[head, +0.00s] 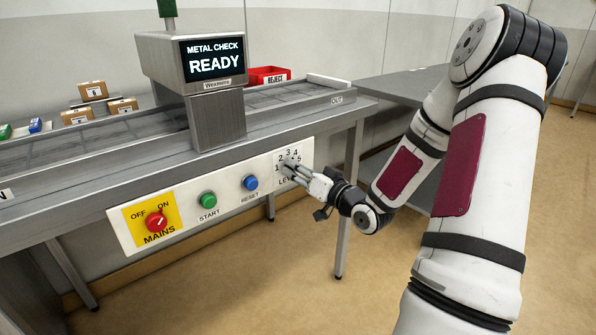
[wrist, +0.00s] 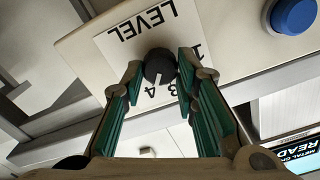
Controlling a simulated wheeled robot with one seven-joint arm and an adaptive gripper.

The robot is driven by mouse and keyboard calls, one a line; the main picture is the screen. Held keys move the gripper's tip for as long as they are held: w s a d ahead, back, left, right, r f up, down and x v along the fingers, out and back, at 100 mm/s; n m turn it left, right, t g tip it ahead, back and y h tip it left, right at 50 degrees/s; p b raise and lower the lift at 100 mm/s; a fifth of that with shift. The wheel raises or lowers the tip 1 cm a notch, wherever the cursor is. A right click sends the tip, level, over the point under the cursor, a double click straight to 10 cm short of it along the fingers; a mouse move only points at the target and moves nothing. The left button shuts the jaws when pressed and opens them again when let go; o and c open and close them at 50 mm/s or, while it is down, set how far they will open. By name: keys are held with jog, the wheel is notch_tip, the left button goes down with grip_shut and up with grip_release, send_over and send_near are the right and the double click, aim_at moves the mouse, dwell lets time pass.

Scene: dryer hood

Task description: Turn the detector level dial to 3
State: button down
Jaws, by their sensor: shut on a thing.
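The detector level dial (wrist: 159,66) is a black knob with a white pointer line, on the white LEVEL plate. In the wrist view, where the plate appears upside down, the pointer faces the lower side, near the 3 and 4; I cannot tell exactly which number it marks. My gripper (wrist: 159,72) is shut on the dial, with one green-padded finger on each side. In the head view my gripper (head: 288,169) reaches the LEVEL plate (head: 305,151) from the right and hides the dial; the numbers show around the fingertips.
Left of the LEVEL plate are the blue RESET button (head: 250,182), green START button (head: 208,199) and red MAINS switch (head: 156,221), turned toward ON. The display (head: 213,58) reads METAL CHECK READY. A table leg (head: 349,200) stands below the arm.

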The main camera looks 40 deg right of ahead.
jog(key=shift+a+n+b, duration=0.1)
jog(key=shift+n+b, duration=2.6)
jog(key=shift+n, duration=0.8)
jog(key=c, duration=1.2)
grip_release()
jog(key=shift+c, duration=0.2)
jog(key=s, duration=0.7)
jog(key=shift+s, duration=0.3)
